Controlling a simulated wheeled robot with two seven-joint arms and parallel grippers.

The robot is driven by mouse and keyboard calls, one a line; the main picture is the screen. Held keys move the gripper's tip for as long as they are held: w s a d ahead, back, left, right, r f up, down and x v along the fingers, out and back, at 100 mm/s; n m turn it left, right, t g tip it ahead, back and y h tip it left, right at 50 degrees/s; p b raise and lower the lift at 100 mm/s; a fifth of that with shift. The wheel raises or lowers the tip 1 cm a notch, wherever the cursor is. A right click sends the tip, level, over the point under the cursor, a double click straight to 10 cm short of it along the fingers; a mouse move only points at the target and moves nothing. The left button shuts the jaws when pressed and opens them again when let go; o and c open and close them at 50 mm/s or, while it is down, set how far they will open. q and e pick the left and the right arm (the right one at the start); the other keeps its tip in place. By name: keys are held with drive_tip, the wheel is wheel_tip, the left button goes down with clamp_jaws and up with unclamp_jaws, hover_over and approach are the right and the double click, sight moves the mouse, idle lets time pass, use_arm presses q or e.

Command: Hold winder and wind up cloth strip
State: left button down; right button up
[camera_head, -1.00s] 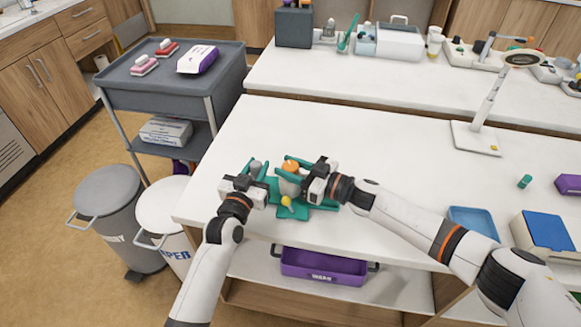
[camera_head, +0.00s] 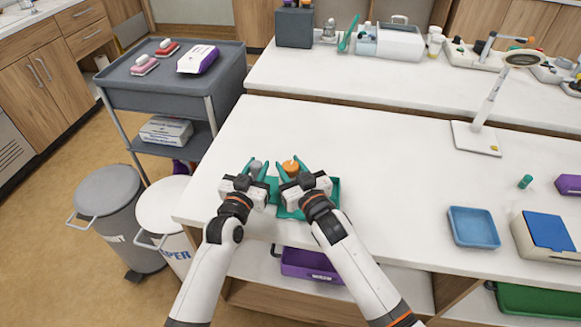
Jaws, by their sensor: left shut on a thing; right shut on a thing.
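The winder is a green device (camera_head: 333,192) on the white table near its front left edge. A grey knob (camera_head: 256,167) and an orange knob (camera_head: 291,167) show at its top. My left gripper (camera_head: 252,172) is shut at the grey knob on the winder's left. My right gripper (camera_head: 290,172) is shut at the orange knob, just right of the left gripper. Both hands hide most of the winder, and I cannot make out the cloth strip.
A blue tray (camera_head: 473,227) and a box with a blue top (camera_head: 549,232) lie to the right. A magnifier lamp base (camera_head: 476,138) stands further back. A purple bin (camera_head: 306,263) sits on the shelf below. The table's middle is clear. Two lidded bins stand at left.

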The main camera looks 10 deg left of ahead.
drive_tip(key=shift+r, duration=0.1)
idle(0.3)
drive_tip(key=o, duration=1)
drive_tip(key=v, duration=1.2)
drive_tip(key=shift+s+a, duration=0.1)
